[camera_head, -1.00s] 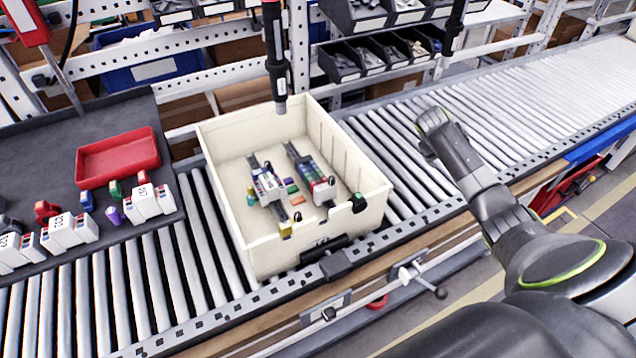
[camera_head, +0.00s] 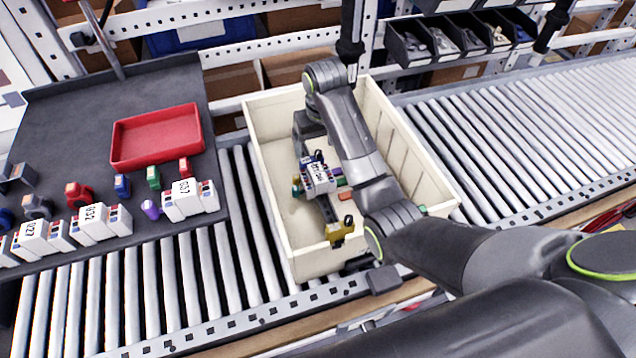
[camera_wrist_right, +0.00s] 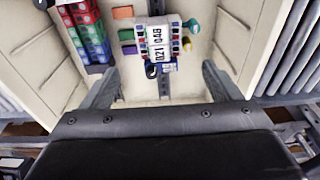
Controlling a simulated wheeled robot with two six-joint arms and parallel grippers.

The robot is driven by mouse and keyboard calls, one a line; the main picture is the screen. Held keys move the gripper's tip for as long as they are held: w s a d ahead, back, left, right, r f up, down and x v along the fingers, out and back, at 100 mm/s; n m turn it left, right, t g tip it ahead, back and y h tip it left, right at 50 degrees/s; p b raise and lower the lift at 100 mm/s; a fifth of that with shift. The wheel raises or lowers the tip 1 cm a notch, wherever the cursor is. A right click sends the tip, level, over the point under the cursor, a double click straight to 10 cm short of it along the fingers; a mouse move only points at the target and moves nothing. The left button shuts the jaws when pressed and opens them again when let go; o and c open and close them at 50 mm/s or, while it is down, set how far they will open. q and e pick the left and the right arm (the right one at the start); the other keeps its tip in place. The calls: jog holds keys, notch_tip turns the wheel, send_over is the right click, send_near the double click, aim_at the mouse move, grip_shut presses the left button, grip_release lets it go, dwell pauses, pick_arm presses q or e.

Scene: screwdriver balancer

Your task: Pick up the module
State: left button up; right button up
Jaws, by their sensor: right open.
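A white module (camera_head: 318,177) with printed digits and colored terminals sits on a rail in the cream bin (camera_head: 272,215). In the right wrist view the module (camera_wrist_right: 158,42) lies ahead, between the lines of my two fingers. My right gripper (camera_head: 308,132) is over the bin, at the module's far side in the head view. In the right wrist view its fingers (camera_wrist_right: 160,88) are spread wide with nothing between them. More white modules (camera_head: 190,200) stand on the dark tray at left. My left gripper is not in view.
A second rail with red, green and blue blocks (camera_wrist_right: 88,35) lies beside the module's rail. Small loose blocks (camera_wrist_right: 126,34) lie between the rails. A red tray (camera_head: 155,137) stands on the dark tray (camera_head: 60,130). The bin walls surround my right gripper.

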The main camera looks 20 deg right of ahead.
aim_at(320, 177)
jog(key=f, duration=1)
jog(key=shift+w, duration=0.4)
jog(key=shift+f, duration=0.8)
pick_arm(q)
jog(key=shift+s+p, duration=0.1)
jog(key=shift+p, duration=0.4)
pick_arm(e)
jog(key=shift+w+d+f, duration=0.1)
jog(key=shift+f, duration=2.1)
jog(key=c, duration=0.8)
jog(key=shift+w, duration=0.1)
jog(key=shift+c, duration=0.7)
jog(key=shift+r, duration=0.1)
